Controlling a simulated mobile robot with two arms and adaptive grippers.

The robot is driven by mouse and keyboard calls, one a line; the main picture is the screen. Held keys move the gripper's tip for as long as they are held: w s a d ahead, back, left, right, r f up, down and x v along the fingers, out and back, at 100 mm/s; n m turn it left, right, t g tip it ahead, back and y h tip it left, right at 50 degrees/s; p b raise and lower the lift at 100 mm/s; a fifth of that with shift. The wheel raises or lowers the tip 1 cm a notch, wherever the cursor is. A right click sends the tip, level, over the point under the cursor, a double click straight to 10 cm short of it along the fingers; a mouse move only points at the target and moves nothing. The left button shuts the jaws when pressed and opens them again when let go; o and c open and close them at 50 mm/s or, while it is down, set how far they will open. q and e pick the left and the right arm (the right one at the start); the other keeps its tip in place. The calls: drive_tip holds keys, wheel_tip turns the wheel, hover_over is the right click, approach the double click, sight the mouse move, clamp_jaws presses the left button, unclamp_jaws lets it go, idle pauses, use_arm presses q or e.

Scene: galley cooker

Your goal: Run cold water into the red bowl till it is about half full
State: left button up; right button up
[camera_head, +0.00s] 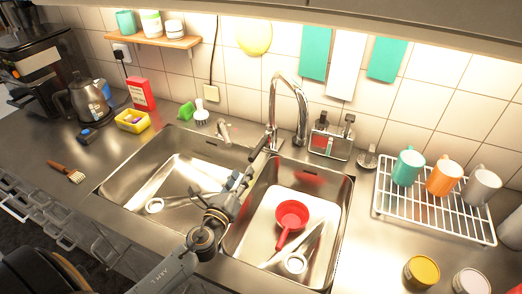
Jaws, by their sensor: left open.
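A red bowl (292,214) with a red handle-like part lies in the right basin (335,225) of the double sink. No water shows in it. The chrome gooseneck tap (287,80) stands behind the sink, with its spout end over the back of the right basin. No stream of water shows. A dark lever-like part (259,150) is near the tap's base; I cannot tell its setting. My left gripper (241,179) is open and empty above the divider between the basins, in front of the tap and left of the bowl. My right gripper is out of view.
A small second tap (223,131) stands behind the left basin. A kettle (88,100), red box (140,93) and yellow tub (132,121) stand at left.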

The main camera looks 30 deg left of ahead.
sight(262, 141)
use_arm(q)
drive_tip(key=w, duration=0.5)
drive_tip(key=w+a, duration=0.1)
drive_tip(key=w, duration=0.3)
drive_tip(key=w+f, duration=0.1)
drive_tip(key=w, duration=0.4)
drive_tip(key=shift+w+a, duration=0.25)
drive_tip(key=shift+w, duration=0.05)
clamp_jaws()
